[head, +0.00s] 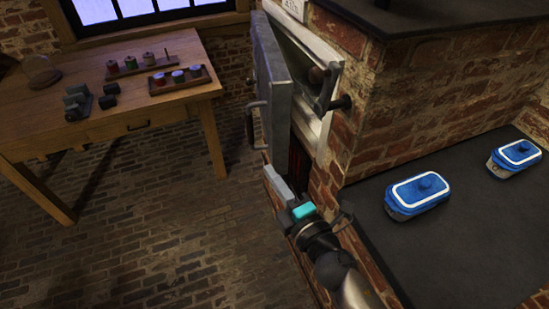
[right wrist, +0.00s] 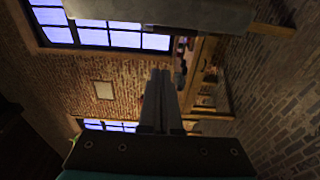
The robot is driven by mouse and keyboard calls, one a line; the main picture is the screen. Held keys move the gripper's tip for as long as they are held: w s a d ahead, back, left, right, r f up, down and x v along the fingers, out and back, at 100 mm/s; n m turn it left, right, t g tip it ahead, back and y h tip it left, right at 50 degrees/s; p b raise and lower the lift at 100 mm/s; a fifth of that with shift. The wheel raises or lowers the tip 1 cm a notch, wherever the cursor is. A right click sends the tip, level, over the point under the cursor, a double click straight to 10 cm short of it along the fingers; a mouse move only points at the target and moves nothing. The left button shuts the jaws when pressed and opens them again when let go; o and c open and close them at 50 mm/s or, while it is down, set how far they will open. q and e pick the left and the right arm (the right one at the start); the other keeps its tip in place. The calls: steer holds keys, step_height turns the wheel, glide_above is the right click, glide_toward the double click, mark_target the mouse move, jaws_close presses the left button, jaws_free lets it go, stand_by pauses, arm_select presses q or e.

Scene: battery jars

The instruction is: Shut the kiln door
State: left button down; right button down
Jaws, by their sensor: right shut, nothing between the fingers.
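The kiln door (head: 271,85) is a thick grey metal slab with a bar handle (head: 257,117) on its outer face. It stands ajar, swung out to the left of the pale kiln frame (head: 312,55), with a dark gap and reddish interior showing between. My right gripper (head: 271,174) is just below the door's lower edge in the head view, fingers together and empty. Whether it touches the door, I cannot tell. In the right wrist view its closed fingers (right wrist: 160,75) point into the room, and a grey slab, probably the door, crosses the top. My left gripper is out of view.
The brick kiln body (head: 400,110) stands right of the door. A dark ledge (head: 450,255) holds two blue-lidded dishes (head: 424,190) (head: 518,153). A wooden table (head: 100,125) with racks of jars stands at left. Brick floor (head: 150,235) between is clear.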

mark_target(271, 145)
steer(key=x, duration=1)
steer(key=d, duration=0.4)
steer(key=shift+w, duration=0.2)
steer(key=shift+d, duration=0.1)
